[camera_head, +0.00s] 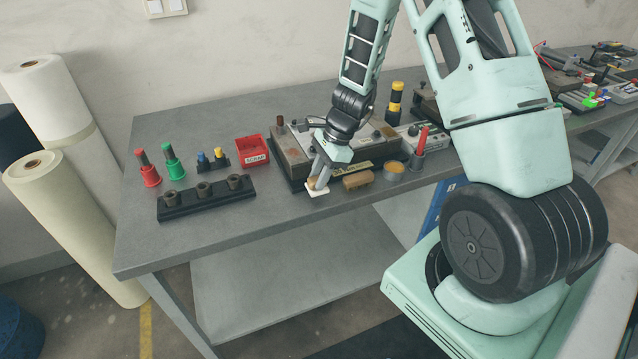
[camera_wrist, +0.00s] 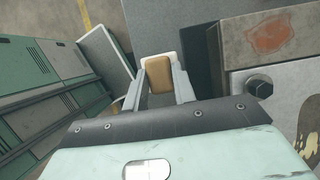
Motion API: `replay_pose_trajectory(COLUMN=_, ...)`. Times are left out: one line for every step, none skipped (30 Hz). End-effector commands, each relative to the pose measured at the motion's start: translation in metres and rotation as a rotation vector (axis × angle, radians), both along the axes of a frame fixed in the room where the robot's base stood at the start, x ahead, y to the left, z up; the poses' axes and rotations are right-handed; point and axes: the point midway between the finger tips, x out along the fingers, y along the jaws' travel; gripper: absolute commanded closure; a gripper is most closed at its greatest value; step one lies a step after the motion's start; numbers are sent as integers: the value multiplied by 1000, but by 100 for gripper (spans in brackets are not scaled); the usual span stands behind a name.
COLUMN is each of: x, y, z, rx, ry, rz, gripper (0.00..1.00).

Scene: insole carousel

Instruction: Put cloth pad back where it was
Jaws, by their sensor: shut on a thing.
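The cloth pad (camera_head: 313,183) is a small tan-brown block at the workbench's front part. A flat white piece (camera_head: 318,193) lies directly under it; I cannot tell whether the two are joined. My gripper (camera_head: 318,178) points down and is shut on the tan block. In the wrist view, the cloth pad (camera_wrist: 158,76) sits between the two fingers of my gripper (camera_wrist: 160,88), with the white edge around its far end. The pad is low, at or just above the bench top; exact contact is hidden.
A wooden block (camera_head: 358,180) lies close right, then a round tin (camera_head: 394,171) and a red-handled tool (camera_head: 420,145). A grey machine (camera_head: 294,158) stands right behind. A red bin (camera_head: 252,151) and black rack (camera_head: 205,198) are left. Bench front edge (camera_head: 290,222) is near.

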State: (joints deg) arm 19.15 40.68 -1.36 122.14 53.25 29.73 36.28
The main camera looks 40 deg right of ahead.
Motion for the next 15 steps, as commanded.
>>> replay_pose_trajectory(x=-1, y=0, z=-10, rx=3, ry=5, rz=-1, gripper=95)
replay_pose_trajectory(x=-1, y=0, z=-14, rx=2, ry=3, rz=-2, gripper=95)
replay_pose_trajectory(x=-1, y=0, z=-19, rx=2, ry=3, rz=-2, gripper=95)
replay_pose_trajectory(x=-1, y=0, z=-22, rx=2, ry=3, rz=-1, gripper=95)
replay_pose_trajectory(x=0, y=0, z=-25, rx=2, ry=2, rz=0, gripper=95)
replay_pose_trajectory(x=0, y=0, z=-27, rx=1, ry=2, rz=0, gripper=95)
replay_pose_trajectory(x=0, y=0, z=-28, rx=0, ry=1, rz=0, gripper=95)
replay_pose_trajectory(x=0, y=0, z=-28, rx=0, ry=1, rz=1, gripper=95)
replay_pose_trajectory(x=0, y=0, z=-28, rx=0, ry=0, rz=1, gripper=95)
replay_pose_trajectory(x=0, y=0, z=-28, rx=0, ry=0, rz=1, gripper=95)
replay_pose_trajectory(x=0, y=0, z=-28, rx=0, ry=0, rz=1, gripper=95)
replay_pose_trajectory(x=0, y=0, z=-28, rx=0, ry=0, rz=1, gripper=95)
replay_pose_trajectory(x=0, y=0, z=-28, rx=0, ry=0, rz=1, gripper=95)
replay_pose_trajectory(x=0, y=0, z=-28, rx=0, ry=0, rz=1, gripper=95)
replay_pose_trajectory(x=0, y=0, z=-29, rx=0, ry=0, rz=1, gripper=95)
